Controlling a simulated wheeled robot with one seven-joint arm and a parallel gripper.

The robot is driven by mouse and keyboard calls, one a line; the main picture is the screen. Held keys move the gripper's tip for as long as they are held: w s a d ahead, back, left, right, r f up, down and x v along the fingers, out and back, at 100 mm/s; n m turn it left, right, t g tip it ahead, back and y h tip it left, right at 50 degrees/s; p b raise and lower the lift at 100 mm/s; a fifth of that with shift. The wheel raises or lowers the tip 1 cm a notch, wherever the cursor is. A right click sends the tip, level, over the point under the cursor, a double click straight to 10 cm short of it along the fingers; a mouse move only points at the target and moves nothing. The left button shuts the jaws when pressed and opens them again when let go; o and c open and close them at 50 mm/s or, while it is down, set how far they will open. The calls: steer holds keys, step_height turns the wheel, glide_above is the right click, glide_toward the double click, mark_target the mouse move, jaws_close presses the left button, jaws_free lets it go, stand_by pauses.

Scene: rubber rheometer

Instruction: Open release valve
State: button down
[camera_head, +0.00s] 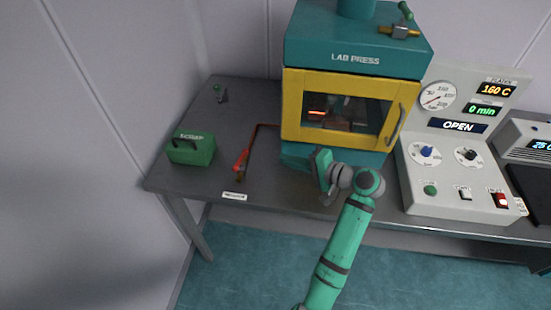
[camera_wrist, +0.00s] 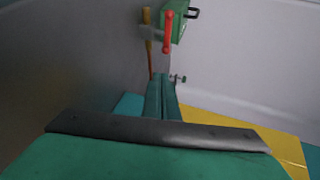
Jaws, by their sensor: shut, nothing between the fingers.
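The teal lab press (camera_head: 360,35) stands at the back of the bench with its yellow-framed door (camera_head: 345,107) shut. A brass valve with a green lever (camera_head: 400,30) sits on top of the press. I cannot tell from the pictures which fitting is the release valve. My gripper (camera_head: 322,168) is in front of the press base, shut and empty; its fingers (camera_wrist: 161,92) point toward the red lever, apart from it.
A control panel (camera_head: 455,140) reading OPEN is at the right. A wall stands at the left.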

steer(key=shift+s+d+r, duration=0.1)
steer(key=shift+d+r, duration=0.1)
steer(key=shift+d, duration=0.25)
steer(key=shift+s+d+r, duration=0.1)
steer(key=shift+d+r, duration=0.05)
steer(key=shift+d, duration=0.3)
steer(key=shift+d, duration=0.1)
steer(key=shift+f, duration=0.1)
